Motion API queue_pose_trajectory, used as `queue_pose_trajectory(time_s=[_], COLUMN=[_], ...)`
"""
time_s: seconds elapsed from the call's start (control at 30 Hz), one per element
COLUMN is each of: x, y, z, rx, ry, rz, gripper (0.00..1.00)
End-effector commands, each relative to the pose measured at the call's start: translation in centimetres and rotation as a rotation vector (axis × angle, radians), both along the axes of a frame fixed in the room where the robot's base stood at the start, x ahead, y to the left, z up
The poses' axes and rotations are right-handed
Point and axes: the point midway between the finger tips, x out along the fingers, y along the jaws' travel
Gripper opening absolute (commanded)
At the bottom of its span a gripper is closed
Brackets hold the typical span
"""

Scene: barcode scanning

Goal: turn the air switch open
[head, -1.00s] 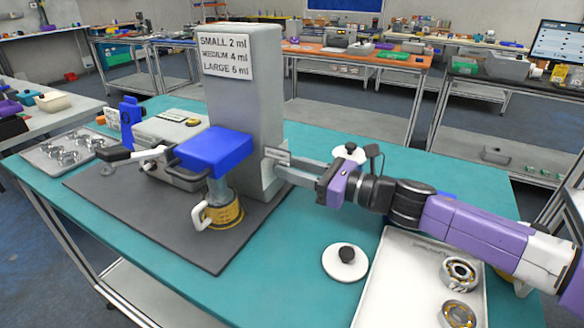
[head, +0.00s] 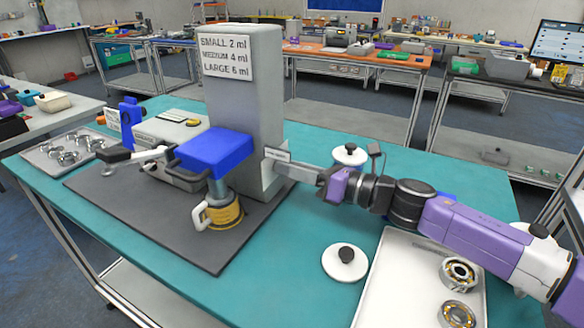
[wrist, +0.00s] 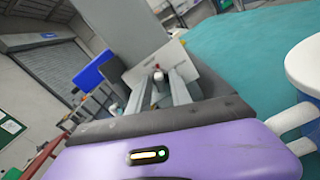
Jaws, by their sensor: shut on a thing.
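The air switch (wrist: 157,70) is a small knob with a reddish tip on the side of the grey machine column (head: 245,110), below a small white label plate (head: 277,154). In the head view my fingers hide it. My gripper (head: 283,167) reaches in from the right, its fingertips against the column's right side. In the wrist view my gripper (wrist: 159,80) has its two grey fingers on either side of the knob, shut on it. The knob's exact angle is too small to tell.
A blue block (head: 215,150) sits above a yellow container (head: 222,212) on the dark mat (head: 150,232). A white tray (head: 385,290) with metal bearings (head: 459,272) lies below my arm.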

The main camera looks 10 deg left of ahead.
Motion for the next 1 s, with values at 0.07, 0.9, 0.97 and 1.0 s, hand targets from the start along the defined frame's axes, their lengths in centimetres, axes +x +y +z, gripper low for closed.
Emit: queue_pose_trajectory(time_s=[0.07, 0.9, 0.97, 1.0], x=[0.10, 0.24, 0.25, 0.26], y=[-0.09, -0.13, -0.13, -0.15], z=[0.08, 0.09, 0.08, 0.08], rx=[0.025, 0.296, 0.313, 0.324], ry=[0.070, 0.814, 0.861, 0.890], rz=[-0.003, -0.004, -0.004, -0.004], gripper=[0.00, 0.00, 0.00, 0.00])
